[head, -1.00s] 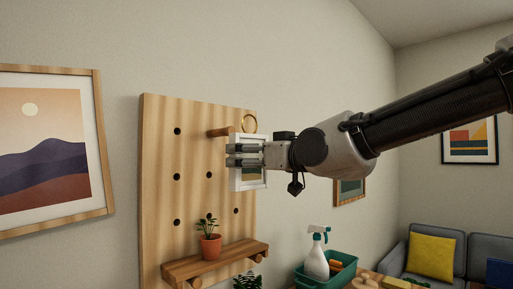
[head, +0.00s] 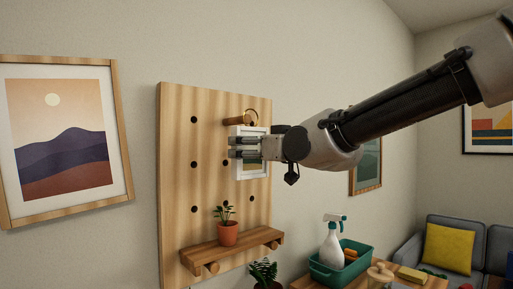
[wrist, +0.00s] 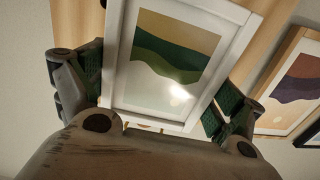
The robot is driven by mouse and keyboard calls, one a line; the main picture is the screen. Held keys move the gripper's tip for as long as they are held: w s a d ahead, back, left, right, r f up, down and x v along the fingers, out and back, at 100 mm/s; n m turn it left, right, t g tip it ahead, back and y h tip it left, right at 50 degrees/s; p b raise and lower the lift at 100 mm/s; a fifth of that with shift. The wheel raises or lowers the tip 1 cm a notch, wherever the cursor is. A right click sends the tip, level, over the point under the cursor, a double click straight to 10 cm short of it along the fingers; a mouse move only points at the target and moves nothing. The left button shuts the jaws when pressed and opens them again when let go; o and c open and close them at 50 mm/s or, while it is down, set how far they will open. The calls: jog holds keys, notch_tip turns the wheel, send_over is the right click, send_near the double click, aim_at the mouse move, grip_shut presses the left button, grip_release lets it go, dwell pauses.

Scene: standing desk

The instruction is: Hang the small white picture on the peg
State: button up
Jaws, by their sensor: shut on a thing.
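The small white picture (head: 254,171) hangs upright in front of the pegboard (head: 178,230) in the head view. My gripper (head: 235,148) is shut on its frame, coming in from the right. In the wrist view, the picture (wrist: 165,55) sits between my two fingers (wrist: 150,98), its green and tan print facing me. A brass ring (head: 256,117) shows at the picture's top edge, beside the tip of the wooden peg (head: 233,120). I cannot tell whether the ring is around the peg or in front of it.
Below is a wooden shelf (head: 215,246) with a potted plant (head: 228,232). A green bin (head: 325,277) with a spray bottle (head: 332,245) stands on the table at lower right. A large framed picture (head: 62,140) hangs at left. Several dark holes dot the board.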

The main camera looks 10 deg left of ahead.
jog(key=shift+f+x, duration=0.2)
jog(key=shift+x, duration=1.4)
jog(key=shift+f+x, duration=0.2)
jog(key=shift+x, duration=1.35)
jog(key=o, duration=0.8)
jog(key=shift+s+d, duration=0.1)
